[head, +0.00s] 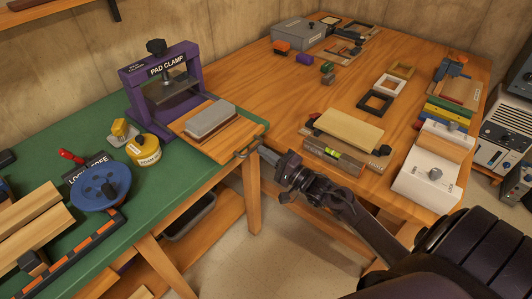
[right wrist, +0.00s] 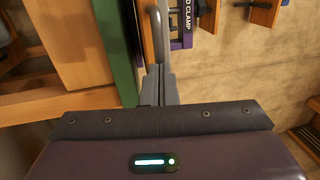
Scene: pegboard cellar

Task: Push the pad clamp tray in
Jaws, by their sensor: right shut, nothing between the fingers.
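The purple pad clamp (head: 190,72) stands on the green bench with its label facing me. Its wooden tray (head: 233,143) sticks out toward the front right, past the bench edge, and carries a grey pad (head: 210,121). A metal loop handle (head: 245,152) is on the tray's front end. My right gripper (head: 263,150) is shut and empty, with its tips close to the handle. In the right wrist view the shut fingers (right wrist: 158,85) point at the handle (right wrist: 159,30); I cannot tell whether they touch. My left gripper is not in view.
A yellow round tin (head: 144,150) and a blue reel (head: 100,188) stand on the green bench, left of the tray. A wooden table (head: 300,85) behind holds a sanding block assembly (head: 345,135), small frames and a white switch box (head: 428,175). Floor shows below the gripper.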

